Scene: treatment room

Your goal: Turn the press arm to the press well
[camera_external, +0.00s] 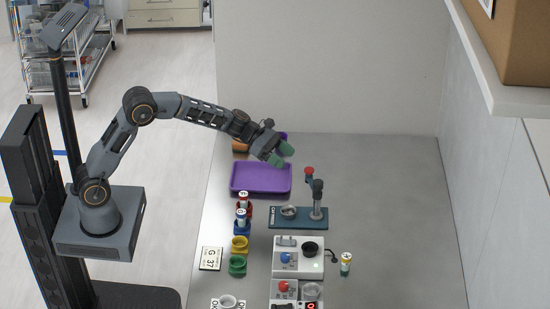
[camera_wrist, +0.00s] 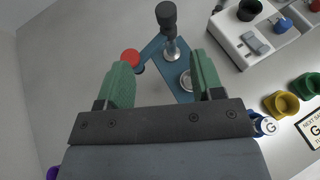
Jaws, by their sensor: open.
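The press stands on a teal base plate (camera_external: 308,224) on the table. Its dark post (camera_external: 318,200) rises at the plate's right side; it also shows in the wrist view (camera_wrist: 168,22). The press arm ends in a red knob (camera_external: 309,171), which shows in the wrist view (camera_wrist: 130,57) left of the post. The press well (camera_external: 289,211) is a metal ring on the plate's left; in the wrist view (camera_wrist: 186,80) it lies below the post. The arm points away from the well. My gripper (camera_external: 282,154) is open and empty, above and behind the press, apart from the knob.
A purple tray (camera_external: 261,178) lies left of my gripper. Red, blue, yellow (camera_external: 240,245) and green (camera_external: 237,265) holders line the left, some with vials. The table's right is clear.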

